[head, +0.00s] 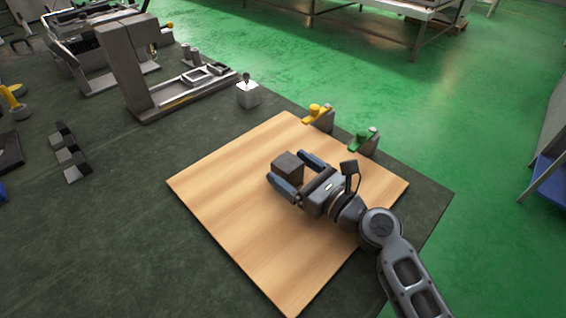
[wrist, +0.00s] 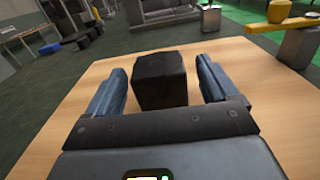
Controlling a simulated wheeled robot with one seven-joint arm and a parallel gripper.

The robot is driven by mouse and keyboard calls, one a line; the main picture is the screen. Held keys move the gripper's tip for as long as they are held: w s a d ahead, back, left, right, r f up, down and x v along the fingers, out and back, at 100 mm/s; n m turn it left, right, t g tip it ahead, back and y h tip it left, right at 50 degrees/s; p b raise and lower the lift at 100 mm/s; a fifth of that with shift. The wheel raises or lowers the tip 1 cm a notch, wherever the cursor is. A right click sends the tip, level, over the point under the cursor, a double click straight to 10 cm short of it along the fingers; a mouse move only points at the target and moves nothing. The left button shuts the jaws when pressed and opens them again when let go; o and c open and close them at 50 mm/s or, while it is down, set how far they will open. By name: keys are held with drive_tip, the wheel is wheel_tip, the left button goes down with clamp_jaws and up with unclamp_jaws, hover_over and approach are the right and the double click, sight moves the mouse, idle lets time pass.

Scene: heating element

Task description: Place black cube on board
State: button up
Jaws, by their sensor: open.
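The black cube (head: 287,166) rests on the light wooden board (head: 225,190), near its middle. My gripper (head: 290,174) is open, with one finger on each side of the cube. In the wrist view the cube (wrist: 160,80) stands upright between the two blue-grey fingers of my gripper (wrist: 160,88), with a visible gap on both sides. The board (wrist: 65,120) shows around the cube and fingers in that view. The underside of the cube is hidden.
A yellow-handled clamp (head: 318,115) and a green-handled one (head: 363,140) stand at the board's far right edge. A grey fixture (head: 135,70) stands back left, and small dark blocks (head: 70,155) lie left.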

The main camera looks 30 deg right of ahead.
drive_tip(key=b+v, duration=0.1)
drive_tip(key=v, duration=0.7)
drive_tip(key=shift+s, duration=0.25)
